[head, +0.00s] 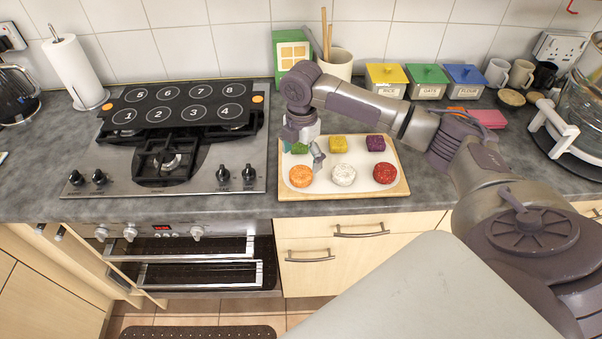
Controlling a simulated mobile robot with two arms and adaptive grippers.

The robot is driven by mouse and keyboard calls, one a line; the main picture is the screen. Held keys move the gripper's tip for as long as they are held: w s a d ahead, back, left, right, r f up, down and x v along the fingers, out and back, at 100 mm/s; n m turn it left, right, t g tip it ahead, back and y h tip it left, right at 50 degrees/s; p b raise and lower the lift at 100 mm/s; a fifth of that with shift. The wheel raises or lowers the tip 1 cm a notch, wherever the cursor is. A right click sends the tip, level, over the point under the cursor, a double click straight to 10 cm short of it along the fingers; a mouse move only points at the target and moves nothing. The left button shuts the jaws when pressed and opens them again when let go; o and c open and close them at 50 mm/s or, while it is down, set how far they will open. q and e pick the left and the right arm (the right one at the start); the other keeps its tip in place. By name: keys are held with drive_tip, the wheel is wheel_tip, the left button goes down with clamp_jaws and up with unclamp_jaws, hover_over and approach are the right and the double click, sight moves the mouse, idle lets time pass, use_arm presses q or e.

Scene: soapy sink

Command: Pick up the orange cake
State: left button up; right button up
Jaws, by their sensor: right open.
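The round orange cake (301,176) sits at the front left of a white tray on a wooden board (342,194). My right gripper (317,157) is open above the left part of the tray, just behind and slightly right of the orange cake, apart from it as far as I can tell. A green cake (299,148) lies behind, partly hidden by the gripper. A white round cake (343,175) and a red round cake (385,173) stand in the front row. A yellow cake (339,144) and a purple cake (375,143) are at the back. My left gripper is not in view.
A gas hob (225,160) with a numbered black cover (180,104) is left of the board. Yellow, green and blue-lidded boxes (427,82) and a utensil pot (337,64) stand behind. The oven door (190,270) below is open.

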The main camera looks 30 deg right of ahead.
sight(301, 172)
drive_tip(key=shift+s+a+f+p, duration=0.1)
drive_tip(key=shift+f+p, duration=0.3)
drive_tip(key=shift+f, duration=0.15)
wheel_tip(301, 172, down, 4)
drive_tip(key=shift+a+r+p, duration=0.1)
drive_tip(key=shift+r+p, duration=0.05)
drive_tip(key=shift+p, duration=0.5)
drive_tip(key=shift+f, duration=0.4)
drive_tip(key=shift+c, duration=0.3)
drive_tip(key=c, duration=1.2)
drive_tip(key=shift+r, duration=0.15)
